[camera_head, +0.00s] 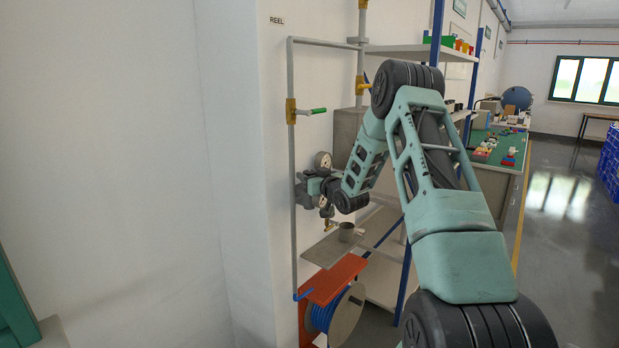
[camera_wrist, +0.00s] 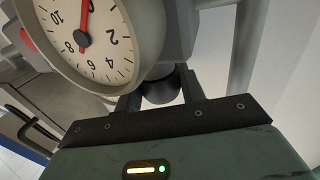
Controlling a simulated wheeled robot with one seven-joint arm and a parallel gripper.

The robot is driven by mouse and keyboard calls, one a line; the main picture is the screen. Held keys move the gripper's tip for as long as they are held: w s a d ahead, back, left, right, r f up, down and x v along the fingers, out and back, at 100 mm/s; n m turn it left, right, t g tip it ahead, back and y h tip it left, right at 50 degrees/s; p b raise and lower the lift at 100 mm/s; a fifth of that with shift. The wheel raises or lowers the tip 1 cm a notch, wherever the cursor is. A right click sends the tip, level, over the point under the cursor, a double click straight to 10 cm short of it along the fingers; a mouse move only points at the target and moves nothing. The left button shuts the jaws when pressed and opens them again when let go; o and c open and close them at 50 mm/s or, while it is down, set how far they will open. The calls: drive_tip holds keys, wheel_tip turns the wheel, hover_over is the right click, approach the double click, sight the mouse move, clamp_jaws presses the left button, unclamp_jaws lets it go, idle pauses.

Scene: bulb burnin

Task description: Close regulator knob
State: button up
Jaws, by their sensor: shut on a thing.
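The regulator is on the wall pipework, with a round white gauge (camera_head: 322,160) that also shows large in the wrist view (camera_wrist: 95,45). Its red needle points toward the top of the wrist picture. The dark regulator knob (camera_wrist: 161,87) is below the gauge body in the wrist view. My gripper (camera_head: 308,188) is at the regulator, and its two fingers (camera_wrist: 160,92) stand on either side of the knob, shut on it. The fingers partly hide the knob's sides. In the head view my gripper and wrist hide the knob.
A green-handled valve (camera_head: 318,111) is on the grey pipe above. A shelf rack and workbench stand to the right. The wall at left is bare.

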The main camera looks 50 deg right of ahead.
drive_tip(key=shift+y, duration=0.3)
drive_tip(key=shift+d+f+n+y+b, duration=0.1)
drive_tip(key=shift+f+n+y+b, duration=0.05)
drive_tip(key=shift+n+y+b, duration=0.6)
drive_tip(key=n+y, duration=0.2)
drive_tip(key=y, duration=0.2)
drive_tip(key=shift+n+t+b, duration=0.25)
drive_tip(key=shift+t+b, duration=0.05)
drive_tip(key=shift+b, duration=0.1)
drive_tip(key=n+g+y, duration=0.1)
drive_tip(key=n+y, duration=0.1)
drive_tip(key=y, duration=0.1)
drive_tip(key=n+g+y+b, duration=0.1)
drive_tip(key=n+y, duration=0.1)
drive_tip(key=y, duration=0.2)
drive_tip(key=shift+n, duration=0.4)
drive_tip(key=shift+n+g+y+b, duration=0.35)
drive_tip(key=shift+n+g+y, duration=0.4)
drive_tip(key=shift+y, duration=0.3)
drive_tip(key=shift+r+g+y, duration=0.2)
drive_tip(key=shift+g+y, duration=0.05)
drive_tip(key=shift+y, duration=0.05)
drive_tip(key=o, duration=1)
